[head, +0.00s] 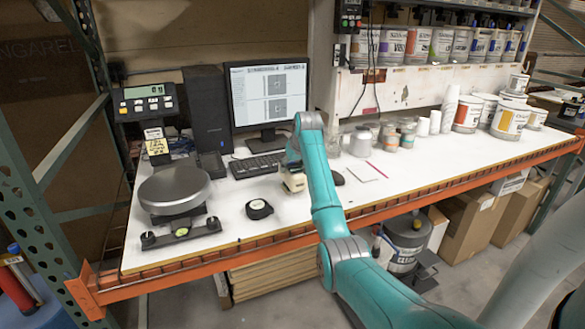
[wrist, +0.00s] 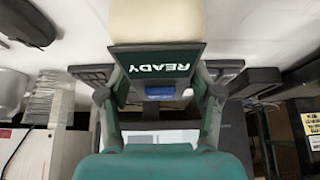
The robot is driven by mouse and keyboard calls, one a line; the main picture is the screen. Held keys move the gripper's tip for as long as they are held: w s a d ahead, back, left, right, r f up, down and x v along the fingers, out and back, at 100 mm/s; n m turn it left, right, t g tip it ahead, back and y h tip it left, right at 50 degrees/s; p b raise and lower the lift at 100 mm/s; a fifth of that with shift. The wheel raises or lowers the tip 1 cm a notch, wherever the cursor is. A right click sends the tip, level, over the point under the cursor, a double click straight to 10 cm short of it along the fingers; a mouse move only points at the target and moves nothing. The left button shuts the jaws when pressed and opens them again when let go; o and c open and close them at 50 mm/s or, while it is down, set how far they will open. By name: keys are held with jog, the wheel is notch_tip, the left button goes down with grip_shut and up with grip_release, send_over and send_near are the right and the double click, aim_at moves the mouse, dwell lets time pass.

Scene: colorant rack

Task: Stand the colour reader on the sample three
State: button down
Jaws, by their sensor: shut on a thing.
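The colour reader (head: 294,184) is a cream, boxy device in my gripper over the bench, in front of the keyboard. In the wrist view the colour reader (wrist: 155,66) shows a dark screen reading READY, a blue button below it and a cream end. My gripper (wrist: 160,92) is shut on it, one finger on each side. In the head view my wrist partly covers the gripper. I cannot tell whether the reader touches the bench. A pale card (head: 366,172) lies to its right, but I cannot make out which sample is sample three.
A black tape measure (head: 258,209) lies front left of the reader, and a mouse (head: 337,178) to its right. The keyboard (head: 255,166) and monitor (head: 268,95) are behind. A round scale (head: 174,188) stands left. Cans and jars line the right rear.

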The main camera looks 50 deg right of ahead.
jog(key=shift+f, duration=0.25)
jog(key=shift+c, duration=1.1)
grip_release()
jog(key=shift+f, duration=0.1)
jog(key=v, duration=1.2)
jog(key=shift+s, duration=0.1)
